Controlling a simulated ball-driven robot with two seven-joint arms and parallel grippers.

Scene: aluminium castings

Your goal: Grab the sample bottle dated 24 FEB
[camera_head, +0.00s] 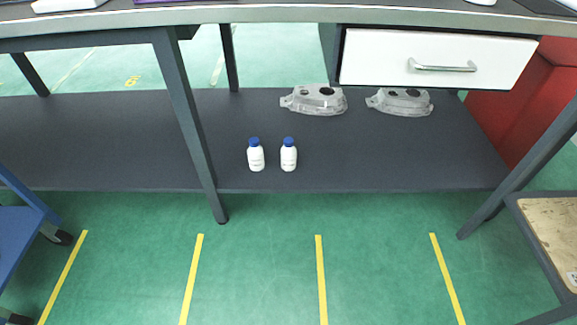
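Two white sample bottles with blue caps stand upright on the dark lower shelf (370,160) of the workbench, near its front edge. They are the left bottle (256,158) and the right bottle (288,157), a small gap apart. Each has faint print on its front, too small to read, so I cannot tell which is dated 24 FEB. Neither of my grippers shows in the head view.
Two grey aluminium castings, one left (318,101) and one right (402,102), lie behind the bottles. A slanting table leg (186,120) stands left of them. A white drawer (435,58) hangs above the right side. The green floor (260,260) in front is clear.

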